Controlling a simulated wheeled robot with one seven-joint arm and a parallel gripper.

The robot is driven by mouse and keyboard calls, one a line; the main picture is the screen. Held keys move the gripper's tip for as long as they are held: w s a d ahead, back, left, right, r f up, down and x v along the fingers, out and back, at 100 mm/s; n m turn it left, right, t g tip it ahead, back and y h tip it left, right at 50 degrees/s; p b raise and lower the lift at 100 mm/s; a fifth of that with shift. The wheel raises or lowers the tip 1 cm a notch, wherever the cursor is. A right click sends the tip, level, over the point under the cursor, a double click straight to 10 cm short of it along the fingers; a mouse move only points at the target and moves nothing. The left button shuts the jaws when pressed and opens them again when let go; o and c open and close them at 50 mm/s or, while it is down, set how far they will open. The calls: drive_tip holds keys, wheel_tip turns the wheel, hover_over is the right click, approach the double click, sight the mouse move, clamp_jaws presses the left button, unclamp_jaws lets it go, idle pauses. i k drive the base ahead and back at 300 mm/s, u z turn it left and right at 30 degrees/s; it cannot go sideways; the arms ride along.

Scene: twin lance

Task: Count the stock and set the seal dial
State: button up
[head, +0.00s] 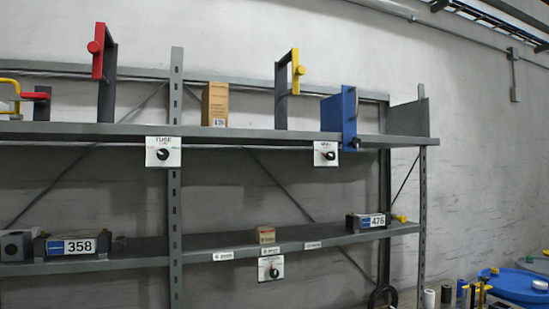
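Three white dial plates with black knobs hang on the grey shelf rack (176,210). The left dial (163,152), with a label that seems to read TUBE, and the right dial (325,153) are on the upper shelf's front edge. The lower dial (270,268) hangs under the lower shelf edge; its label is too small to read. A tall cardboard box (215,105) stands on the upper shelf. A small cardboard box (266,235) sits on the lower shelf above small white labels (270,251). My gripper is not in view.
Red (98,52), yellow (295,72) and blue (349,118) framed pieces stand on the upper shelf. Devices marked 358 (71,246) and 476 (366,222) sit on the lower shelf. A blue drum (515,287) and several small items are at lower right.

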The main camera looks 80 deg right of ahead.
sight(331, 156)
drive_tip(key=u, duration=0.05)
drive_tip(key=k, duration=1.15)
drive_tip(key=z, duration=1.4)
